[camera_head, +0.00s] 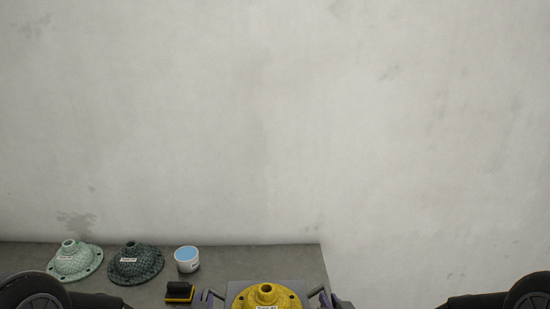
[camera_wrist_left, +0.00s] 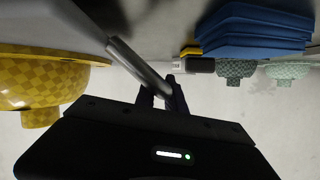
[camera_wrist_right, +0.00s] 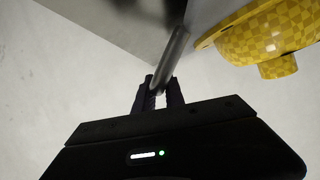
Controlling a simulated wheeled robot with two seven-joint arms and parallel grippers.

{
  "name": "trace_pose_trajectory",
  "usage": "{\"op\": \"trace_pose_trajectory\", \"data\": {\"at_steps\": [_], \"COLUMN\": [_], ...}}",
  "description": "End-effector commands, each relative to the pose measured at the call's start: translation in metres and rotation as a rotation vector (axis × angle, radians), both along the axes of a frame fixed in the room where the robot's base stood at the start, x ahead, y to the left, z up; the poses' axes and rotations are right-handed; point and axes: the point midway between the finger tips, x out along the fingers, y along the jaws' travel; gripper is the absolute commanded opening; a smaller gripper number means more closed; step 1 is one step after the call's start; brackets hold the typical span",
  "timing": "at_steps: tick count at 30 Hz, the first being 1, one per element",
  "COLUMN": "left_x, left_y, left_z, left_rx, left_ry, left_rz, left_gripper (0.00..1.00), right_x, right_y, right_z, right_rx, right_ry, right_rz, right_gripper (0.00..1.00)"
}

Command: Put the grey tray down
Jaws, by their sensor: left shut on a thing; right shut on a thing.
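The grey tray (camera_head: 233,287) is at the bottom centre of the head view, cut off by the lower edge. A yellow checkered flanged part (camera_head: 267,294) sits on it. My left gripper (camera_head: 204,300) is at the tray's left handle; in the left wrist view its fingers (camera_wrist_left: 163,92) are shut on the handle bar (camera_wrist_left: 138,64). My right gripper (camera_head: 334,301) is at the right handle; in the right wrist view its fingers (camera_wrist_right: 160,90) are shut on that bar (camera_wrist_right: 172,55). I cannot tell whether the tray's underside touches the grey table (camera_head: 215,258).
On the table to the left stand a pale green flanged part (camera_head: 74,262), a dark green one (camera_head: 135,264), a white tub with blue contents (camera_head: 187,260) and a black-and-yellow block (camera_head: 179,292). A blue layered stack (camera_wrist_left: 255,32) shows in the left wrist view. The table's right edge is near the tray.

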Motion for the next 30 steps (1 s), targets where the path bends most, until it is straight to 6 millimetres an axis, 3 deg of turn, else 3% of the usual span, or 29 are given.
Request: {"op": "trace_pose_trajectory", "data": {"at_steps": [14, 30], "left_x": [0.005, 0.054], "left_y": [0.0, 0.0], "left_z": [0.005, 0.048], "left_rx": [0.001, 0.0], "left_ry": [-0.003, -0.004], "left_rz": [0.0, 0.001], "left_gripper": [0.0, 0.0], "right_x": [0.005, 0.054], "right_y": [0.0, 0.0], "right_z": [0.005, 0.048], "right_rx": [-0.001, -0.001], "right_ry": [-0.003, -0.005], "right_rz": [0.0, -0.001], "right_gripper": [0.0, 0.0]}}
